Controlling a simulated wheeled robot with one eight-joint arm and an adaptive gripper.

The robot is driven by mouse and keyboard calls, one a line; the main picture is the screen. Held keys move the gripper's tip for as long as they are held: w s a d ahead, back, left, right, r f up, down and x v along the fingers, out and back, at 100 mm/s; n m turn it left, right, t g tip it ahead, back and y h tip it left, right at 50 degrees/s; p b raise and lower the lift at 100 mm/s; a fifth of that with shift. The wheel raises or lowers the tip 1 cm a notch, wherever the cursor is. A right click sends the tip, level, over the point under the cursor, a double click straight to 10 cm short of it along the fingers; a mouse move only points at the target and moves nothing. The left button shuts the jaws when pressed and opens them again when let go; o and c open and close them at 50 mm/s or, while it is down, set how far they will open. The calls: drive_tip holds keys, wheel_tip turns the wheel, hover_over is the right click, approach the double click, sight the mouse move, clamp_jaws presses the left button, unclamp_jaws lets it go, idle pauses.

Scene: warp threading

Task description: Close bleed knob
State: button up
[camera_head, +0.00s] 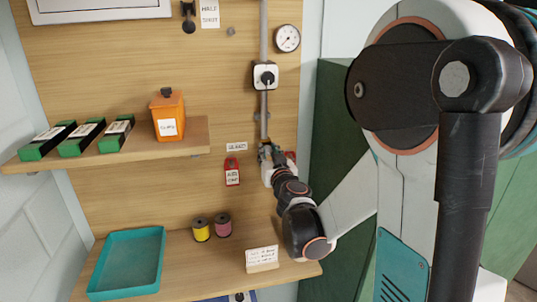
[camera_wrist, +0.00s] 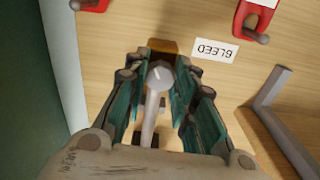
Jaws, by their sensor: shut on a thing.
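The bleed knob (camera_wrist: 157,80) shows in the wrist view as a pale grey round head with a long bar. It sits between the two fingers of my gripper (camera_wrist: 165,74), which is shut on it. In the head view my gripper (camera_head: 267,156) is at the board, at the lower end of the grey pipe, and hides the knob. The white BLEED label (camera_head: 237,146) is just left of my gripper; it also shows upside down in the wrist view (camera_wrist: 215,50). The knob's exact turn is hard to tell.
A red tag (camera_head: 232,172) hangs left of my gripper, and another red piece (camera_head: 291,156) is just right. Above are a rotary switch (camera_head: 264,75) and a gauge (camera_head: 287,38). Below, a shelf holds spools (camera_head: 201,230), a card (camera_head: 262,258) and a teal tray (camera_head: 128,262).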

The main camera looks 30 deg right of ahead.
drive_tip(key=shift+n, duration=0.3)
drive_tip(key=n+b, duration=0.2)
drive_tip(key=n, duration=0.1)
drive_tip(key=shift+f, duration=0.1)
drive_tip(key=n+b, duration=0.1)
drive_tip(key=n, duration=0.3)
drive_tip(key=shift+b, duration=0.4)
drive_tip(key=n+b, duration=0.1)
drive_tip(key=n, duration=0.3)
drive_tip(key=shift+n, duration=0.3)
drive_tip(key=n+b, duration=0.1)
drive_tip(key=n, duration=0.2)
drive_tip(key=shift+n, duration=0.3)
drive_tip(key=n+b, duration=0.2)
drive_tip(key=n, duration=1.2)
drive_tip(key=shift+b, duration=0.4)
clamp_jaws()
